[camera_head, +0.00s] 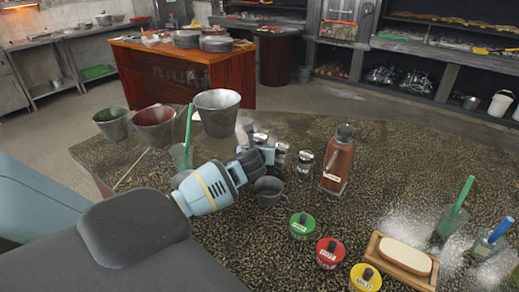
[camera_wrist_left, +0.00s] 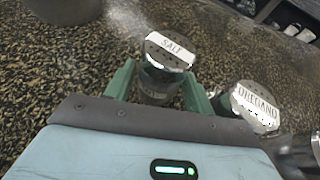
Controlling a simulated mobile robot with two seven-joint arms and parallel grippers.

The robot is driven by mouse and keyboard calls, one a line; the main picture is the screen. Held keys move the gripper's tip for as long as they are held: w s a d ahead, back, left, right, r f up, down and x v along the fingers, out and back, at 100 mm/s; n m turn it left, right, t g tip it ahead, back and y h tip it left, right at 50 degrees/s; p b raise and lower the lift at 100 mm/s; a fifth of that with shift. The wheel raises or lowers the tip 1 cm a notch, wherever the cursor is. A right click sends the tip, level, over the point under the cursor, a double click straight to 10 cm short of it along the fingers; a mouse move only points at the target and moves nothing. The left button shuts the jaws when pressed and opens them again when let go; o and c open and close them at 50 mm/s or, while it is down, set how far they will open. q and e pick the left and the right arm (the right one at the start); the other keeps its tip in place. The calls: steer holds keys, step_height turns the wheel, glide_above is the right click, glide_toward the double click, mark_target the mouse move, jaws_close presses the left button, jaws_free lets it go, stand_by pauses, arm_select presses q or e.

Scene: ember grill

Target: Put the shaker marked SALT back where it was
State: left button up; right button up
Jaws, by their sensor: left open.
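The shaker marked SALT (camera_wrist_left: 168,52), with a pale metal lid and a glass body, stands upright on the speckled counter in the left wrist view. My left gripper (camera_wrist_left: 158,80) is open, with one green finger on each side of the shaker's body. I cannot tell whether the fingers touch it. In the head view my left gripper (camera_head: 258,152) is at the row of small shakers, and a lid (camera_head: 260,138) shows just behind it. The OREGANO shaker (camera_wrist_left: 256,106) stands close beside the right finger. My right gripper is not in view.
Another shaker (camera_head: 305,164) and a brown bottle (camera_head: 337,162) stand to the right. A metal mug (camera_head: 269,192) is just in front of my gripper. Metal buckets (camera_head: 217,112) stand behind left. Coloured-lid jars (camera_head: 330,252) are nearer.

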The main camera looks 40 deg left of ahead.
arm_select(q)
steer(key=shift+r, duration=0.1)
steer(key=shift+s+d+r, duration=0.1)
steer(key=shift+r, duration=0.05)
steer(key=p+v, duration=0.1)
steer(key=v, duration=0.9)
steer(key=shift+s+d, duration=0.15)
steer(key=shift+s+d+r, duration=0.25)
steer(key=shift+s+d, duration=0.05)
steer(key=shift+s, duration=0.2)
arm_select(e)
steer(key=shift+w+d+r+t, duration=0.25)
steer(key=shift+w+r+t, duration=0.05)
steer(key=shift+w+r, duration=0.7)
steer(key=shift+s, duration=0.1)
